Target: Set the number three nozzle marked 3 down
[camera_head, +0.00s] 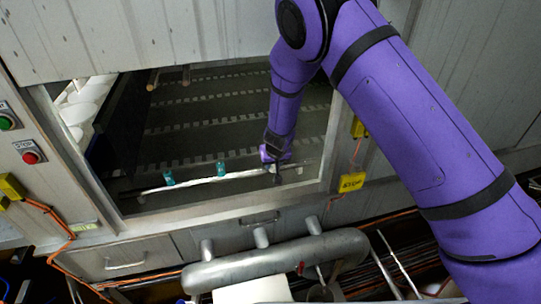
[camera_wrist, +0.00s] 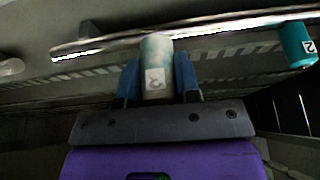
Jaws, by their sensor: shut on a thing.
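My gripper (camera_wrist: 158,82) is shut on a pale greenish nozzle (camera_wrist: 157,52) with a white label; its faint digit looks like a 3. The blue fingers stand on either side of it. In the wrist view the nozzle's far end overlaps the shiny metal pipe (camera_wrist: 220,24); I cannot tell whether they touch. In the head view my gripper (camera_head: 276,168) is near the right end of the pipe (camera_head: 200,181), inside the opening, and the held nozzle is not clear there.
A teal nozzle marked 2 (camera_wrist: 299,45) is at the pipe on the right of the wrist view. The head view shows two teal nozzles, one left (camera_head: 169,177) and one nearer my gripper (camera_head: 221,168). The opening's frame (camera_head: 225,208) borders the space in front.

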